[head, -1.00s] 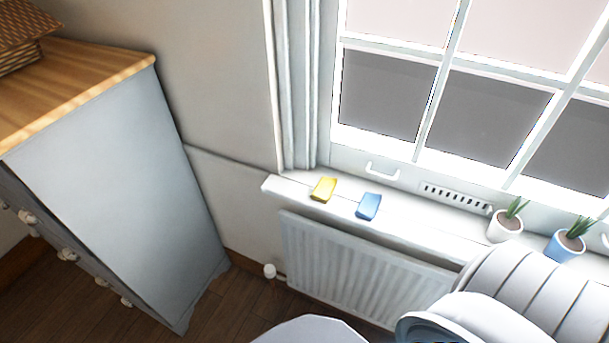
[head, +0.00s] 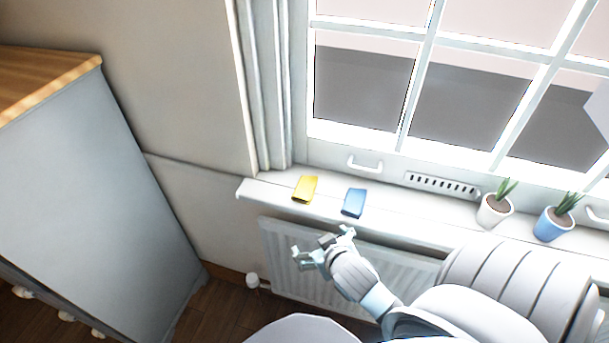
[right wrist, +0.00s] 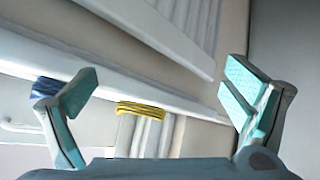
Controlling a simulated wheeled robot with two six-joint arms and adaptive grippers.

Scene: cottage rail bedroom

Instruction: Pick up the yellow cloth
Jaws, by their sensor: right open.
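The yellow cloth (head: 305,189) lies folded on the white windowsill (head: 262,188), near its left end. A folded blue cloth (head: 353,203) lies to its right on the same sill, a short gap apart. My right gripper (head: 322,247) is open and empty, in front of the radiator and apart from both cloths. In the right wrist view, the yellow cloth (right wrist: 140,109) shows between the open fingers, and the blue cloth (right wrist: 50,88) shows beside the left finger. My left gripper is not in view.
A radiator (head: 300,270) is mounted below the sill. A white pot (head: 494,209) and a blue pot (head: 552,224) with plants stand farther right on the sill. A window handle (head: 365,165) is behind the cloths. A grey dresser (head: 90,190) stands at the left.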

